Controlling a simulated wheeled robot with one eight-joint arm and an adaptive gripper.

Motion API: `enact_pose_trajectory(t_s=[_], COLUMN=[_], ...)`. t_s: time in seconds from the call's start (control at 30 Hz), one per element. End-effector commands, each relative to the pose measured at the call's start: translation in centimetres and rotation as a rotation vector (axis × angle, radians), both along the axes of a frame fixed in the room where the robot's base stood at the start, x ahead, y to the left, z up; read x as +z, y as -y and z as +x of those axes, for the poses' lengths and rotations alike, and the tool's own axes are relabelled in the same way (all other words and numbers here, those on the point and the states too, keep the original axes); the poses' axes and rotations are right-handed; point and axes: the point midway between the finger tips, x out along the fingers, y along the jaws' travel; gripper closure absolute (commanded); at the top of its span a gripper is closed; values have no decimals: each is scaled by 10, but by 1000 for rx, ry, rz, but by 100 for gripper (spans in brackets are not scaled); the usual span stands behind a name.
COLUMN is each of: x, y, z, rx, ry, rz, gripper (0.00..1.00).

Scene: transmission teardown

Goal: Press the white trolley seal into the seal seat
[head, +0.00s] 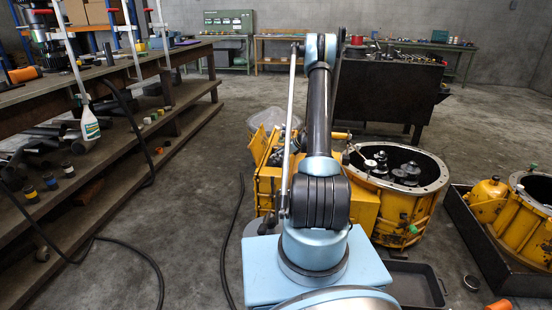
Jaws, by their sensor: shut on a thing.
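My arm rises from its light blue base in the middle of the head view and bends away at the top. My gripper does not show; my own arm probably hides it, so I cannot see what it holds. I cannot make out the white trolley seal anywhere. The seal seat cannot be picked out either. The large yellow transmission housing (393,222) stands open just right of my arm, with dark gears (400,172) inside its round rim.
A dark trolley or bench (385,98) with small parts stands behind the housing. A long workbench (110,72) with a lower shelf runs along the left. Another yellow housing (520,226) sits in a dark tray at right. A cable crosses the floor (190,215), otherwise mostly clear at left.

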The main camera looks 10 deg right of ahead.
Motion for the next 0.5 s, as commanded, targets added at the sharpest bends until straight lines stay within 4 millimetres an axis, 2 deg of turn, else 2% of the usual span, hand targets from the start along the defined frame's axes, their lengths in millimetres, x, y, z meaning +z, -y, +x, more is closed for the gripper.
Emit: enact_pose_trajectory(t_s=[0.43,0.47,0.5], x=[-2,-2,-2], y=[0,-1,-1], z=[0,0,0], rx=[1,1,1], ry=[-1,-1,-1], rz=[0,0,0], gripper=[77,53,44])
